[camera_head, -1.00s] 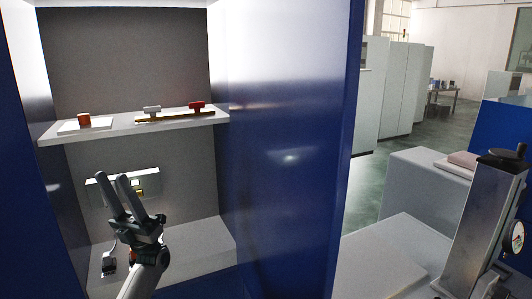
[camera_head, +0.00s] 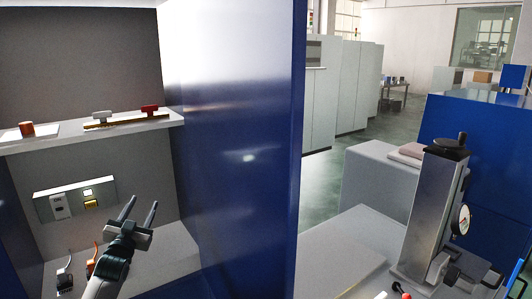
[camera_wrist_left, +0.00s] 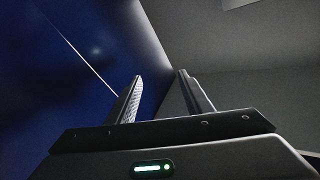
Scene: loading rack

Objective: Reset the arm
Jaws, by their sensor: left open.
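My left gripper (camera_head: 139,213) is in the lower left of the head view, in front of the lower bay of the blue rack. Its two fingers point up and stand apart with nothing between them. The left wrist view shows the same open fingers (camera_wrist_left: 158,98), with a blue wall on the left and a grey surface on the right. My right gripper is in neither view.
A panel box (camera_head: 76,200) is on the back wall below. A metal column device with a dial (camera_head: 437,210) stands right.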

